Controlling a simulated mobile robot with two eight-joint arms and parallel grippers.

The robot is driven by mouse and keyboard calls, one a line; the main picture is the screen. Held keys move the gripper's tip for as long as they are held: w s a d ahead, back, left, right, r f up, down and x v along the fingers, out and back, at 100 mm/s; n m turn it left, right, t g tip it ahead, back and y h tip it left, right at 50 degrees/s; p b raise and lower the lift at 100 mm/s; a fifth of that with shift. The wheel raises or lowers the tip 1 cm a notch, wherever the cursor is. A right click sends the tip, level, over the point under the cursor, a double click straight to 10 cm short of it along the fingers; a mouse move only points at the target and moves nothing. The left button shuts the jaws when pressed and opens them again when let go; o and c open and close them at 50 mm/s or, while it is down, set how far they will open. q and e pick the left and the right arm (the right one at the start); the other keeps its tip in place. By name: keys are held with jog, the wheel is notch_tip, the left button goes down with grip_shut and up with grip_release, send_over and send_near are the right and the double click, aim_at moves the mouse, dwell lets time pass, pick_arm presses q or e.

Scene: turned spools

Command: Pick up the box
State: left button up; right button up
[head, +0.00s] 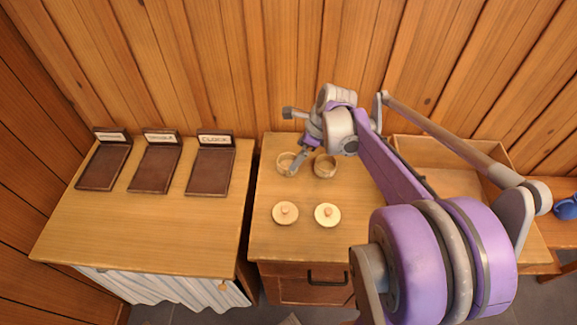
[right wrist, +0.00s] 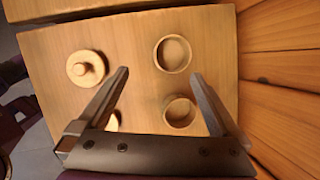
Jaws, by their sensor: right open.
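Two round, open wooden boxes stand on the right-hand wooden table. The left box (head: 286,161) is partly covered by my gripper in the head view; the right box (head: 325,167) stands beside it. In the right wrist view the left box (right wrist: 173,53) lies beyond the fingertips, and the right box (right wrist: 180,112) shows between the fingers, partly covered by one. Two round knobbed lids, one tan (head: 285,213) and one paler (head: 327,215), lie nearer me. My right gripper (head: 297,162) is open and empty above the boxes. My left gripper is not in view.
The right-hand table (head: 270,245) has a drawer with a dark handle. A left-hand table (head: 150,225) carries three dark labelled trays (head: 208,177). An open wooden tray (head: 425,147) stands at the right, partly behind my arm. A plank wall closes the back.

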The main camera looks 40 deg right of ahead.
jog(key=d+m, duration=0.2)
send_near(284, 165)
jog(key=shift+s+d+f+m, duration=0.3)
jog(key=shift+s+f, duration=0.15)
jog(key=shift+f, duration=0.2)
jog(key=x, duration=0.3)
jog(key=w+x, duration=0.1)
jog(key=x, duration=0.1)
jog(key=shift+w+a+f, duration=0.1)
jog(key=shift+a+f, duration=0.05)
jog(key=shift+a, duration=0.2)
jog(key=c, duration=1.2)
jog(key=shift+o, duration=0.2)
